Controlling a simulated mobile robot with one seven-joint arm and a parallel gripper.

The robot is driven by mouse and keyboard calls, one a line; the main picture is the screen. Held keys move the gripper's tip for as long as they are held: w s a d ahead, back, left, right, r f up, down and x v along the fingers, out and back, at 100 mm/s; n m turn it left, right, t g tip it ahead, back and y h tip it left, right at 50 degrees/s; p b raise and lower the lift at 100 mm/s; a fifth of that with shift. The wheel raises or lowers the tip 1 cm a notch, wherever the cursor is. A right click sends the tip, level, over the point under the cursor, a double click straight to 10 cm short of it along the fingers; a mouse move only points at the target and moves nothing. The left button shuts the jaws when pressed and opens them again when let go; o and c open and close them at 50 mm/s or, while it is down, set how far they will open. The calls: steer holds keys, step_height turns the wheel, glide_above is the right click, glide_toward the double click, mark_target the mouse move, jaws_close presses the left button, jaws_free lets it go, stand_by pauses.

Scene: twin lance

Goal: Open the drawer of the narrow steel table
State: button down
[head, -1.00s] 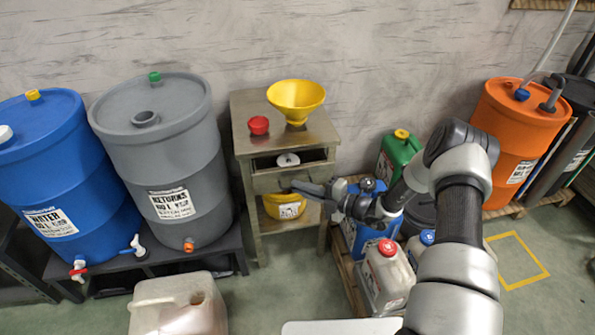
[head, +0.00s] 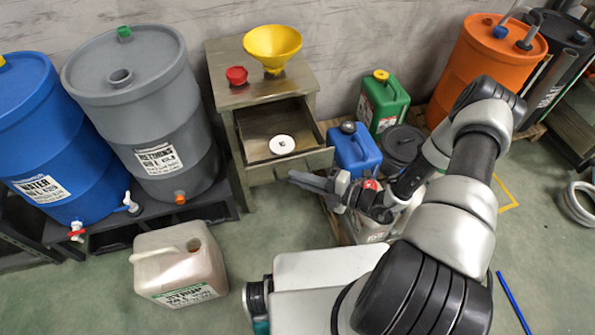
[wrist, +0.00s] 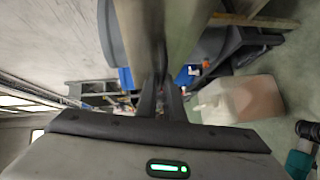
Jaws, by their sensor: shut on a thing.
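The narrow steel table (head: 228,92) stands against the wall, beside the grey drum. Its drawer (head: 310,160) is pulled well out, and a white disc (head: 282,145) lies inside it. My gripper (head: 294,177) reaches from the right to the drawer's front, its fingers shut at the front's lower middle, apparently on the handle. The handle itself is hidden by the fingers. In the wrist view, the fingers (wrist: 160,98) meet close under a blurred metal surface.
A yellow funnel (head: 272,45) and a red cap (head: 237,75) sit on the table top. The grey drum (head: 150,110) stands close on the left. A blue jerrycan (head: 352,150) and a green one (head: 382,100) stand on the right. A pale canister (head: 180,262) is on the floor in front.

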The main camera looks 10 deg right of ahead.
steer(key=shift+d, duration=0.1)
steer(key=c, duration=1.9)
jaws_free()
steer(key=v, duration=1.7)
steer(key=shift+d+p, duration=0.2)
steer(key=shift+p, duration=0.1)
steer(key=shift+s, duration=0.1)
